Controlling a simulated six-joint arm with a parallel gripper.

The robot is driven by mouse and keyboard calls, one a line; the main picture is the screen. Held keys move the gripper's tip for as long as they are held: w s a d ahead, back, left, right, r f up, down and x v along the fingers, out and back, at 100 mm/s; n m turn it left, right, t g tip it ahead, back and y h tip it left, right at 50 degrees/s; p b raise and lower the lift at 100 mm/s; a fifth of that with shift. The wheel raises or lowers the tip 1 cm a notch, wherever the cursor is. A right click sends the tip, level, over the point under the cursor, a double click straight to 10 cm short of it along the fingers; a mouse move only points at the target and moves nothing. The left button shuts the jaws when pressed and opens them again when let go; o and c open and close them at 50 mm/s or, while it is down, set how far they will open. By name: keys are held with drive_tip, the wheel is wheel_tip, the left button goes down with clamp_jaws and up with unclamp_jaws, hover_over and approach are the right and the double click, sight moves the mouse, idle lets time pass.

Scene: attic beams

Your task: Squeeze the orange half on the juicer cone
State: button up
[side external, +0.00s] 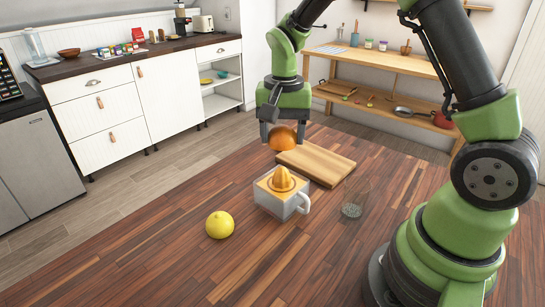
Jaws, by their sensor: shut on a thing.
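The orange half (283,139) is held in my gripper (283,132), which is shut on it. Its rounded orange side shows; I cannot see the cut face. It hangs in the air above and behind the juicer, apart from the cone. The juicer (270,203) stands upright on the wooden table, a white square body with a handle on its right. Its orange-yellow ribbed cone (281,180) points up and is bare.
A cutting board (318,164) lies behind the juicer. A clear glass (354,200) stands to the right, near my arm. A yellow lemon (219,225) lies at the front left. The front of the table (150,270) is clear.

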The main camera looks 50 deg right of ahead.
sight(282, 167)
drive_tip(key=shift+f, duration=3.65)
drive_tip(key=shift+f, duration=0.35)
drive_tip(key=n, duration=0.3)
drive_tip(key=m, duration=0.6)
drive_tip(key=n, duration=0.6)
